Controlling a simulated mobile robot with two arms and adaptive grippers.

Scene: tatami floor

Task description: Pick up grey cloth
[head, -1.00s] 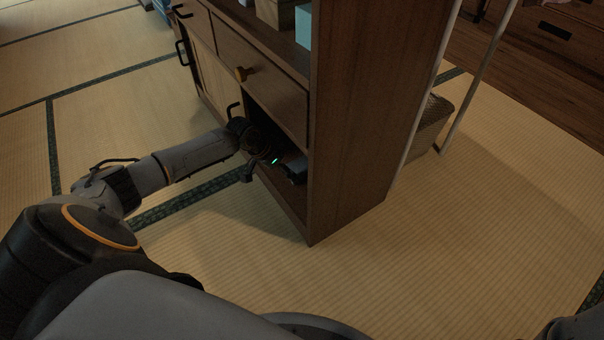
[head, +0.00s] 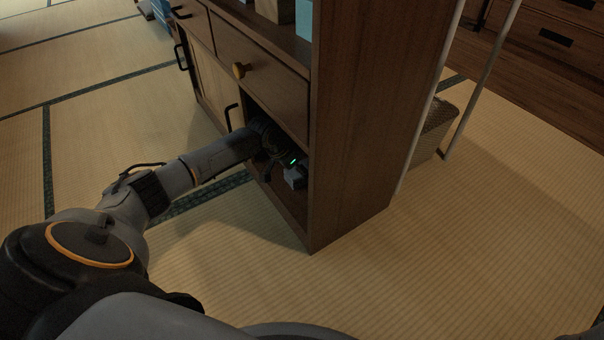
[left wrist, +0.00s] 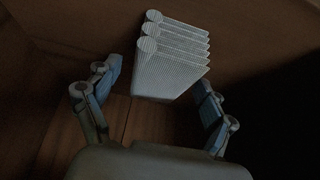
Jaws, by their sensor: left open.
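The grey cloth (left wrist: 172,65) shows in the left wrist view as a folded, ribbed stack with several layers, resting inside the dark cabinet compartment. My left gripper (left wrist: 155,88) is open, its two fingers on either side of the cloth's near end. Whether the fingers touch the cloth cannot be told. In the head view my left gripper (head: 283,170) reaches into the cabinet's lower open compartment. A small grey patch shows beside it there, and I cannot tell if it is cloth or gripper. My right gripper is not in view.
The wooden cabinet (head: 355,130) has a drawer (head: 262,80) above the open compartment and a side panel to the right of my arm. A woven basket (head: 434,130) and pale poles stand behind it. The tatami floor (head: 450,260) at right is clear.

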